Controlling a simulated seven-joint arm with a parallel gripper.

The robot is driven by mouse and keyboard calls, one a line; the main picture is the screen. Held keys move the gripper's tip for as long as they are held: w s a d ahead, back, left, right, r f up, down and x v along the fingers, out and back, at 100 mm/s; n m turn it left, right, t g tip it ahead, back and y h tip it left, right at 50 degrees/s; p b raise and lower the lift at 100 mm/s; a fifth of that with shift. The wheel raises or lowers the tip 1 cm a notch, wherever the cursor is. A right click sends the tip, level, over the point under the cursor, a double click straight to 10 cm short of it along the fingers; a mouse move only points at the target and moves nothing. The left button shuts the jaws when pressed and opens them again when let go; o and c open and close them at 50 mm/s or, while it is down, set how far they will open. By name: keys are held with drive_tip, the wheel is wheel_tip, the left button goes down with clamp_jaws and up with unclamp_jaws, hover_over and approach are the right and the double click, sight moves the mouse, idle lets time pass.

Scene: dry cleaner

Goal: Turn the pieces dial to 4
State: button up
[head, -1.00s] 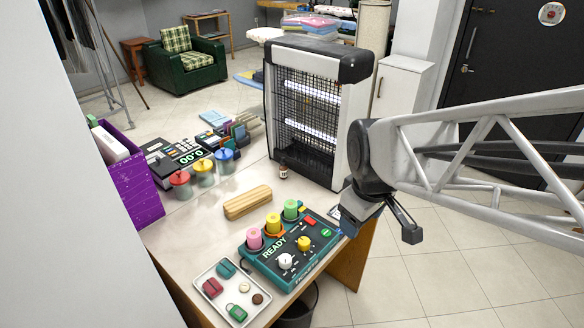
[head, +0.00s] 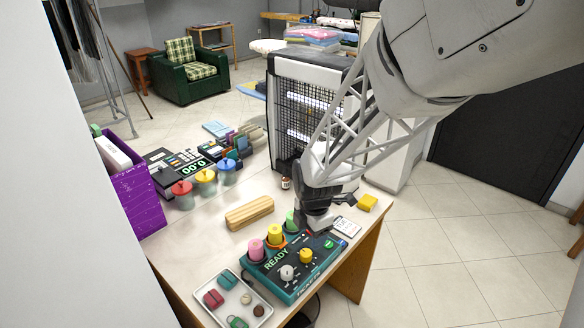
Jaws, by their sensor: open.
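The teal machine (head: 318,268) with a "READY" display sits at the table's front right. Its front face has a white dial (head: 287,272) and a yellow dial (head: 306,256); their labels are too small to read, so I cannot tell which is the pieces dial or its setting. Pink (head: 257,250), yellow and green spools stand along its back. My gripper (head: 304,224) is open and points down over the machine's back right part, close to the green spool (head: 290,221), which it partly hides. It is behind both dials and apart from them. I see nothing between its fingers.
A tray (head: 262,322) with small coloured pieces lies left of the machine. A wooden block (head: 249,213) lies behind it. A tall grille heater (head: 283,100) stands behind my arm. A white card (head: 346,227) and yellow block (head: 367,202) are at the right edge.

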sight(306, 253)
drive_tip(key=shift+w+a+f+n, duration=0.25)
drive_tip(key=shift+f+n, duration=0.15)
drive_tip(key=shift+f, duration=0.05)
drive_tip(key=shift+w+a+f+n, duration=0.2)
drive_tip(key=shift+f+n, duration=0.2)
drive_tip(key=shift+f, duration=0.2)
drive_tip(key=shift+w+f, duration=0.1)
drive_tip(key=shift+f, duration=3.6)
drive_tip(key=c, duration=0.9)
drive_tip(key=shift+c, duration=0.2)
